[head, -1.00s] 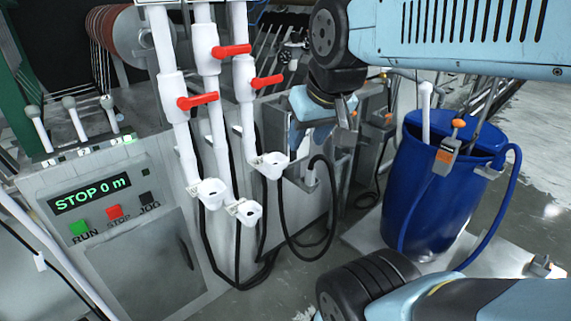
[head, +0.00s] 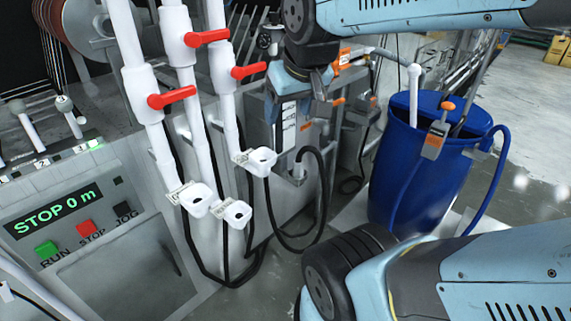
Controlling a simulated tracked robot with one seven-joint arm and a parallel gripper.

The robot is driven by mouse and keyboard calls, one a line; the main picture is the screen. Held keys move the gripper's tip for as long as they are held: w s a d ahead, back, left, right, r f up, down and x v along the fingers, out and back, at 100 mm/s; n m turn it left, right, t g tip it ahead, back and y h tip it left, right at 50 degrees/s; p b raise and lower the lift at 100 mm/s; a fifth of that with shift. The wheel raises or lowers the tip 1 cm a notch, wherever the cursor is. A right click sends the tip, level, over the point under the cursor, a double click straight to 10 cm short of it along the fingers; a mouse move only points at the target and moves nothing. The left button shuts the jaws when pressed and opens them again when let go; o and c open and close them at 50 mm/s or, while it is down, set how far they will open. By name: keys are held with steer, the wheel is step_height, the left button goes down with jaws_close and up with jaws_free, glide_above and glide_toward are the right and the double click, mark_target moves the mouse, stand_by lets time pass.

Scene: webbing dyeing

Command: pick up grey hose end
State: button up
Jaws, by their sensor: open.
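A light grey hose end (head: 298,172) sits upright in a small holder on the front of the machine, right of the white cups. A black hose (head: 322,190) arches out of its top and loops down toward the floor. My gripper (head: 299,113) hangs above the hose end in the head view, with a clear gap between them in the picture. Its fingers are apart and nothing shows between them. My wrist and the cluttered machine behind make the fingertips hard to make out.
White pipes with red valve handles (head: 172,97) end in white cups (head: 238,213) to the left. A blue barrel (head: 415,185) with a grey, orange-tipped fitting (head: 435,140) on its rim stands right. A control panel (head: 70,225) reads STOP 0 m. Black hoses hang below the cups.

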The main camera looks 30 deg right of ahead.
steer(key=shift+o, duration=0.2)
steer(key=w+d+f+h, duration=0.1)
steer(key=w+d+f, duration=0.1)
steer(key=w+d, duration=0.3)
steer(key=w+d+f+t+h, duration=0.1)
steer(key=w+d+f, duration=0.2)
steer(key=w, duration=0.6)
steer(key=shift+w+d+n+h, duration=0.3)
steer(key=shift+d+n, duration=0.1)
steer(key=shift+d, duration=0.75)
steer(key=w+d+f+n+t+y, duration=0.1)
steer(key=w+d+f+n+t, duration=0.1)
steer(key=w+d+f, duration=0.5)
steer(key=w+d+f+n+t+y, duration=0.1)
steer(key=w+d+f, duration=0.35)
steer(key=f, duration=0.45)
steer(key=t+y, duration=0.5)
steer(key=y, duration=0.2)
glide_toward(295, 164)
steer(key=s+d+f, duration=0.1)
steer(key=d+f, duration=0.1)
steer(key=x, duration=1.3)
steer(key=shift+w+d+r, duration=0.1)
steer(key=shift+w+d, duration=0.05)
steer(key=shift+w, duration=0.1)
steer(key=c, duration=1.2)
